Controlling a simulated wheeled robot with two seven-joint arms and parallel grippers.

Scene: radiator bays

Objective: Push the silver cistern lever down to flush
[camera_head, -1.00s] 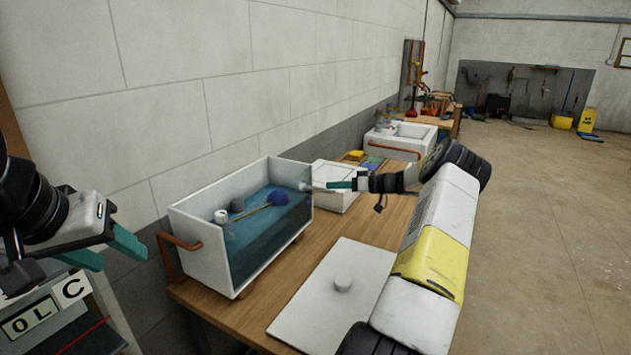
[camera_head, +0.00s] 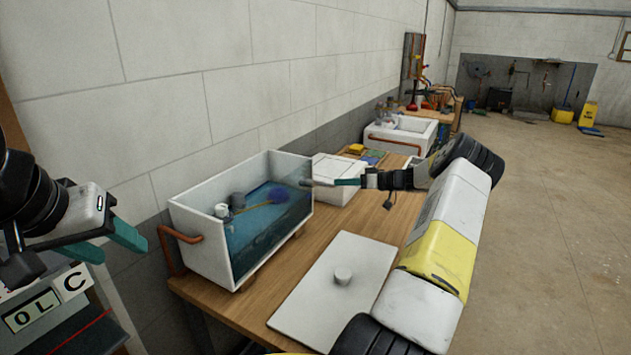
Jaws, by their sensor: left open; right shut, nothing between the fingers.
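The open white cistern (camera_head: 200,248) stands on the wooden bench with a clear front and water inside. A dark blue float (camera_head: 277,195) on a brass-coloured rod lies in the water. The small silver lever (camera_head: 309,183) shows at the cistern's right end. My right gripper (camera_head: 337,183) is shut and empty, its teal fingers pointing left at the lever. Whether they touch it I cannot tell. My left gripper (camera_head: 118,247) is open and empty at the left, well apart from the cistern.
A flat white lid (camera_head: 315,298) with a round knob lies on the bench (camera_head: 258,316) in front. A white box (camera_head: 338,170) stands behind my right gripper. A copper pipe (camera_head: 180,236) bends beside the cistern's left end. A white basin (camera_head: 400,137) stands further back. Open floor lies right.

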